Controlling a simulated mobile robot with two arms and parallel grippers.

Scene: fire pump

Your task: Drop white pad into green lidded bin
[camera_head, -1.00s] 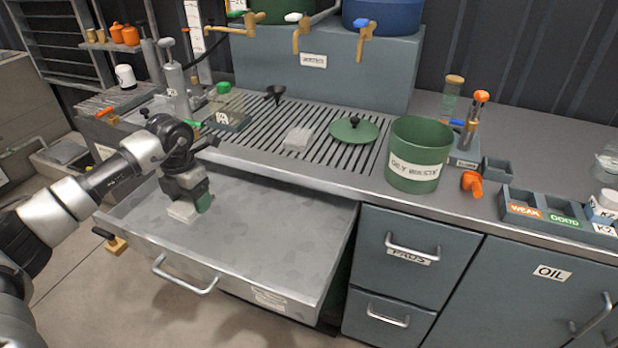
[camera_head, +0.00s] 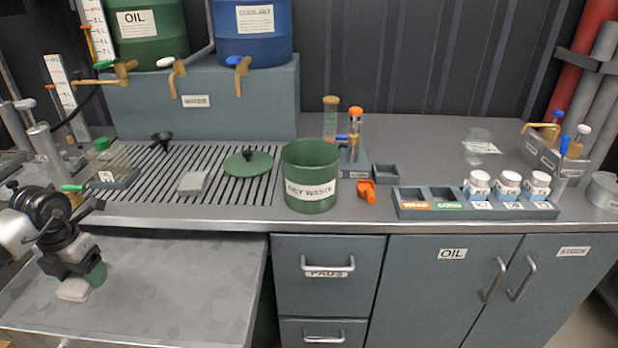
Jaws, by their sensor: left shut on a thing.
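My left gripper (camera_head: 80,275) is at the lower left, shut on a white pad (camera_head: 73,290) held low over the open metal drawer or tray; I cannot tell whether the pad touches it. The green bin (camera_head: 311,178), labelled "OILY WASTE", stands open-topped on the counter, right of the slatted drain area. Its green lid (camera_head: 248,163) with a black knob lies on the slats just left of it. A second pale pad or block (camera_head: 193,183) lies on the slats left of the lid. My right gripper is not in view.
The pulled-out drawer (camera_head: 190,285) juts out below the counter. An orange tool (camera_head: 366,191) and a bottle stand (camera_head: 354,150) sit right of the bin. A tray (camera_head: 420,210) with several white-lidded jars is further right. A black funnel (camera_head: 161,139) is at the back left.

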